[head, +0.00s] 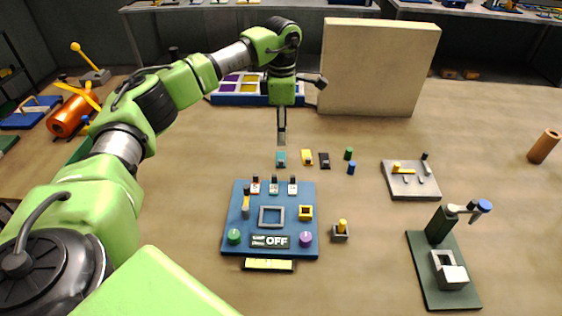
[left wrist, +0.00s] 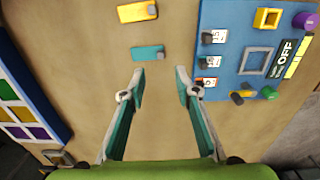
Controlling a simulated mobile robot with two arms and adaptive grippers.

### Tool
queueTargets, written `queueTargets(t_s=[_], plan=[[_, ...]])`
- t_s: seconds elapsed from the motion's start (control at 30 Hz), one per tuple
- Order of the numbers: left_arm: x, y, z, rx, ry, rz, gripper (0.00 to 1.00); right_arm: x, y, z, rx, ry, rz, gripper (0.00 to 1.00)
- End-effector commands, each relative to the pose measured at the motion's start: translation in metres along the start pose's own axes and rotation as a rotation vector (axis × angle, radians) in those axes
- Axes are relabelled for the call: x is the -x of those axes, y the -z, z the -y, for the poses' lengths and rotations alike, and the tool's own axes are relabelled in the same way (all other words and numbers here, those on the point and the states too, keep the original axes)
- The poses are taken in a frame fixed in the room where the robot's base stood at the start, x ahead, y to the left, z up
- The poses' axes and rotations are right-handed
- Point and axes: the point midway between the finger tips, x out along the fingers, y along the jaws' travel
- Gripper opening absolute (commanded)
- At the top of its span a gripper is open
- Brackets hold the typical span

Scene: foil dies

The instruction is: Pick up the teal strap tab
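The teal strap tab (head: 281,160) lies flat on the table just behind the blue panel board in the head view. It is a small teal piece with a dark end. My left gripper (head: 282,142) points down just above and behind it; its fingers are seen edge-on there. In the left wrist view the left gripper (left wrist: 160,76) is open and empty, and the teal strap tab (left wrist: 147,53) lies beyond the fingertips, nearer the left finger's side. I see no gap closed on it. My right gripper is not in view.
A yellow tab (head: 307,158) and a black tab (head: 324,160) lie to the right of the teal one. The blue panel board (head: 230,246) with knobs stands in front. A blue tray (head: 222,99) and a tan upright board (head: 378,65) stand behind.

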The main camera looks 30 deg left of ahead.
Motion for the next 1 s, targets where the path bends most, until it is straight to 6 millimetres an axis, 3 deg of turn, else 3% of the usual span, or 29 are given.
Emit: queueTargets(t_s=[0.2, 0.47, 0.7, 1.0], plan=[[-0.037, 0.000, 0.001, -0.001, 0.003, -0.001, 0.29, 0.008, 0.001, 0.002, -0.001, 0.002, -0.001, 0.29], [-0.056, 0.001, 0.001, -0.001, 0.002, -0.002, 0.29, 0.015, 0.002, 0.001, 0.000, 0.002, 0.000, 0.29], [-0.091, 0.002, 0.002, 0.000, 0.002, 0.000, 0.29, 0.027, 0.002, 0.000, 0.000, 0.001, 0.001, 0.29], [-0.098, 0.002, 0.001, 0.000, 0.000, 0.001, 0.29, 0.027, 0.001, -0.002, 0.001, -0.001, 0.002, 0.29]])
